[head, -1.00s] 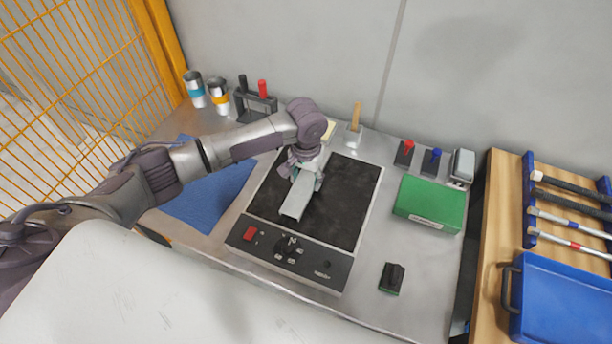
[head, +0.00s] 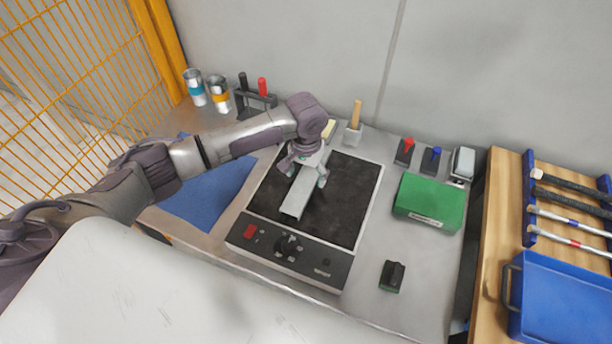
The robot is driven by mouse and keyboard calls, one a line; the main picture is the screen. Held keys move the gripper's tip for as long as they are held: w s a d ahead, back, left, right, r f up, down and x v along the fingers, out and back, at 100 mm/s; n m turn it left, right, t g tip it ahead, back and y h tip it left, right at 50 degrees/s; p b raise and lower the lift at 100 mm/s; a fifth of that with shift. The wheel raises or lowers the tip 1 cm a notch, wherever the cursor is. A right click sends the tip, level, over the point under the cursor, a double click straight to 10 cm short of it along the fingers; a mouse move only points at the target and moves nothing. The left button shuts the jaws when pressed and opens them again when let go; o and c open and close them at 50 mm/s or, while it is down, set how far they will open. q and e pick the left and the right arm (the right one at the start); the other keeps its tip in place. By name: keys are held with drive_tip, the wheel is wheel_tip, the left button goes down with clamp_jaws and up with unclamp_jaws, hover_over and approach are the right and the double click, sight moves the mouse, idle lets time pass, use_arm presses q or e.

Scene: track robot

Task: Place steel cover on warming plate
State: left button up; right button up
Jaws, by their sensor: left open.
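The steel cover (head: 298,199) is a long grey metal piece lying on the black top of the warming plate (head: 338,205). It sits left of the plate's middle, running from the back toward the front control panel. My left gripper (head: 306,175) is open over the cover's back part, with its fingers on either side of it. The gripper hides the cover's back end. My right gripper is not in view.
A blue cloth (head: 207,192) lies left of the plate. A green box (head: 429,203) and a small black-green block (head: 392,277) stand to the right. A brush in a holder (head: 353,128), cans (head: 218,96) and a tool rack (head: 255,101) line the back.

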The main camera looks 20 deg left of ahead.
sight(306, 180)
use_arm(q)
wheel_tip(306, 180, up, 11)
drive_tip(key=shift+b, duration=0.35)
drive_tip(key=shift+s, duration=0.1)
